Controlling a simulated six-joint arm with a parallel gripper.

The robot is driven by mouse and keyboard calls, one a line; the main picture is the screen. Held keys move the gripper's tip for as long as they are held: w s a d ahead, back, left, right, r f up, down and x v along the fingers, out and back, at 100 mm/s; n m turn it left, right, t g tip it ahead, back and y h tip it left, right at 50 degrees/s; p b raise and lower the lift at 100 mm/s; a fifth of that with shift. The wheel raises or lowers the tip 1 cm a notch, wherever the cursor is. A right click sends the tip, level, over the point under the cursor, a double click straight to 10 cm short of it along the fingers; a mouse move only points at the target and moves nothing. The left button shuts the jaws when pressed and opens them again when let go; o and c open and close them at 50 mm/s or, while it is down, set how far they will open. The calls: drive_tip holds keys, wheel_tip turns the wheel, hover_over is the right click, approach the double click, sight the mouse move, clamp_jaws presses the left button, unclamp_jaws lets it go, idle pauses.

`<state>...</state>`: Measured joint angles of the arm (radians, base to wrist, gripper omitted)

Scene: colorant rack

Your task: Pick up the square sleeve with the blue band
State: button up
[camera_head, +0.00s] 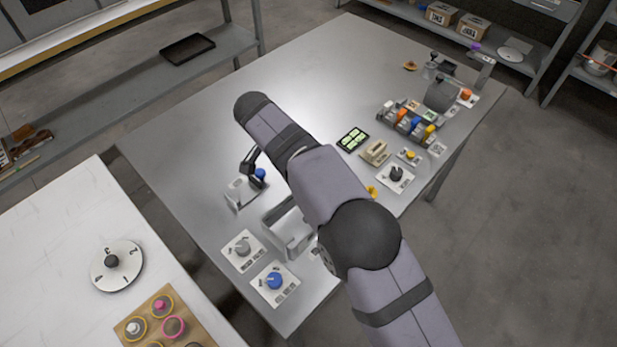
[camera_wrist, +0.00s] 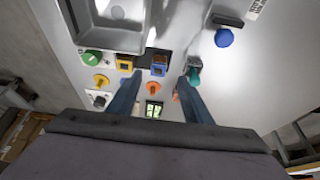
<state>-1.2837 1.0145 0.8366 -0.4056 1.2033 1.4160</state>
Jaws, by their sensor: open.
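In the wrist view, a small square piece with a blue band (camera_wrist: 158,69) stands at the edge of a dark slot, ahead of my gripper (camera_wrist: 162,80). It looks like the square sleeve with the blue band. A similar square piece with a yellow band (camera_wrist: 124,65) stands to its left. My gripper's two dark blue fingers are apart, and the blue-banded piece shows between their tips. I cannot tell how far above it the fingers are. In the head view, my arm covers this spot, and I cannot make out the gripper or the sleeve there.
Close around in the wrist view are a green knob (camera_wrist: 91,58), an orange knob (camera_wrist: 153,88), a teal piece (camera_wrist: 193,70) by the right finger, a blue knob (camera_wrist: 224,37) and a grey bin (camera_wrist: 108,35). The table's far left (camera_head: 300,60) is clear in the head view.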

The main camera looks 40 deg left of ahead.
drive_tip(key=shift+p+x, duration=1.55)
drive_tip(key=shift+x, duration=2.15)
drive_tip(key=shift+d, duration=0.15)
drive_tip(key=shift+s, duration=0.1)
drive_tip(key=shift+c, duration=0.6)
drive_tip(key=c, duration=1)
